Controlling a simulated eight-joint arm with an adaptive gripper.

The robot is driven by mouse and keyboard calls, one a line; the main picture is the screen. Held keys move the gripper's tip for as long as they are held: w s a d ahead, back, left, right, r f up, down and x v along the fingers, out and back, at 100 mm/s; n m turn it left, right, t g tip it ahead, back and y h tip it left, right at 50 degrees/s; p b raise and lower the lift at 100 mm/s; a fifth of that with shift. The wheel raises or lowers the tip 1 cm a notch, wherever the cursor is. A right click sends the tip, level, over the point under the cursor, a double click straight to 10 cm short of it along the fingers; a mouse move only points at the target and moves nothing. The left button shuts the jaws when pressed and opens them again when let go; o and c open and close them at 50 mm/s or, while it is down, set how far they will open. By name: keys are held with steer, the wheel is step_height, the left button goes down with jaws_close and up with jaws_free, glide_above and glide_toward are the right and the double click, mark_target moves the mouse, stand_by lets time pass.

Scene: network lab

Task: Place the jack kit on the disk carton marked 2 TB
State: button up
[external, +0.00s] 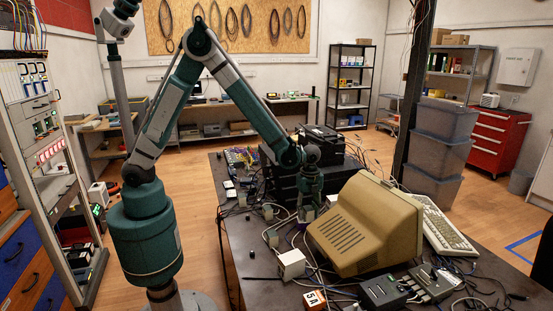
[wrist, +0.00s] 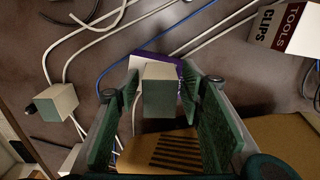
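My gripper (external: 309,207) points down at the cluttered table beside the beige monitor. In the wrist view its green fingers (wrist: 160,88) stand apart, one on each side of a small beige-and-green box (wrist: 161,92). A narrow gap shows at the box's left side; contact on the right is unclear. A purple item (wrist: 150,60) lies just behind that box, partly hidden. A similar small box (wrist: 57,102) stands to the left, apart from my fingers. I cannot read a jack kit label or a 2 TB mark on any of these, so I cannot tell which is which.
The beige monitor (external: 366,225) stands close to the right of my gripper. A box marked TOOLS CLIPS (wrist: 280,26) is at upper right in the wrist view. A white box (external: 291,264) and a box marked 5A (external: 314,301) are nearer the front. Loose cables cross the table.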

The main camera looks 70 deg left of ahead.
mark_target(307, 207)
steer(key=shift+r, duration=0.15)
step_height(307, 207, up, 12)
steer(key=shift+r+p, duration=0.1)
steer(key=shift+p, duration=0.8)
stand_by(0.4)
steer(key=s+a+r+n+t, duration=0.2)
steer(key=s+a+r+n, duration=0.25)
steer(key=s+r, duration=0.3)
steer(key=s+a+r+n+t, duration=0.1)
steer(key=s+a+r+n, duration=0.4)
steer(key=r, duration=0.4)
steer(key=s+a+r+n+t, duration=0.1)
steer(key=s+a+n, duration=0.3)
steer(key=s, duration=0.5)
steer(key=s+a+r+n+t, duration=0.1)
steer(key=s+a+n+t, duration=0.2)
steer(key=s, duration=0.6)
steer(key=shift+s+a+r+n, duration=0.15)
steer(key=shift+s+a+n, duration=0.3)
steer(key=shift+n, duration=0.3)
